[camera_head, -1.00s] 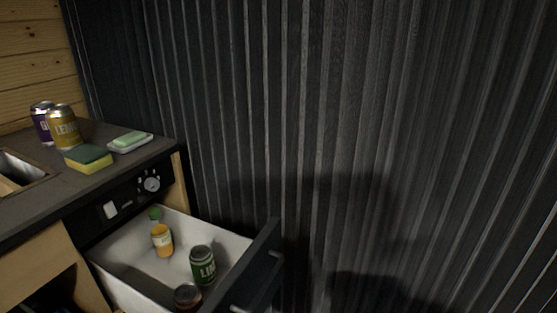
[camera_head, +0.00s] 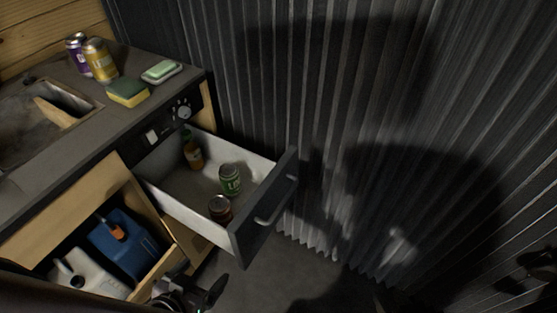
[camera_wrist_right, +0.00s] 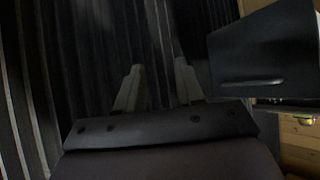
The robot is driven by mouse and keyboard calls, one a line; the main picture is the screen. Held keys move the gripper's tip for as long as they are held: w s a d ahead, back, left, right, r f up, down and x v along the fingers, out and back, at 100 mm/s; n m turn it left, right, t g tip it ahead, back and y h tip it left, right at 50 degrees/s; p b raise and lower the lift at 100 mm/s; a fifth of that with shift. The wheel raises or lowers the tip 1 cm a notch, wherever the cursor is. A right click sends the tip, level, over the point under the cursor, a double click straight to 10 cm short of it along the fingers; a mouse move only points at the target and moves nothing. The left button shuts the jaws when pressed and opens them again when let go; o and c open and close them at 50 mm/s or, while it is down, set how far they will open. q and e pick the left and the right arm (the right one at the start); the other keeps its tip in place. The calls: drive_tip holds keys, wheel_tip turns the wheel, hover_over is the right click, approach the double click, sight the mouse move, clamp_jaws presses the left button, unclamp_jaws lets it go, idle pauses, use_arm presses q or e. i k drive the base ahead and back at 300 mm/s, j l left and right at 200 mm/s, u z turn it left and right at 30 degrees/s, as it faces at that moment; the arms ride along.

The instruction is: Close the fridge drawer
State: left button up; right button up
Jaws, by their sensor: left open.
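The fridge drawer (camera_head: 183,207) is pulled out from under the counter. It has light walls and a dark front with a bar handle (camera_head: 276,203). Inside stand an orange bottle (camera_head: 194,156), a green can (camera_head: 230,180) and a dark red-brown can (camera_head: 220,208). My left gripper (camera_head: 196,293) is open at the bottom edge, below and in front of the drawer, apart from it. In the right wrist view my right gripper (camera_wrist_right: 158,88) is open and empty, fingers apart. A dark panel (camera_wrist_right: 265,50), apparently the drawer front, is to its right, not touching.
The counter holds a purple can (camera_head: 77,52), a yellow can (camera_head: 100,60), a sponge (camera_head: 128,92), a soap dish (camera_head: 162,72) and a sink (camera_head: 50,110). Below it, an open cupboard holds a blue container (camera_head: 122,245). A dark corrugated wall (camera_head: 350,100) closes off the back and right.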

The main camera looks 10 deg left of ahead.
sight(165, 176)
drive_tip(key=i+u, duration=0.15)
drive_tip(key=u, duration=0.35)
drive_tip(key=i+l+u, duration=0.1)
drive_tip(key=u, duration=0.35)
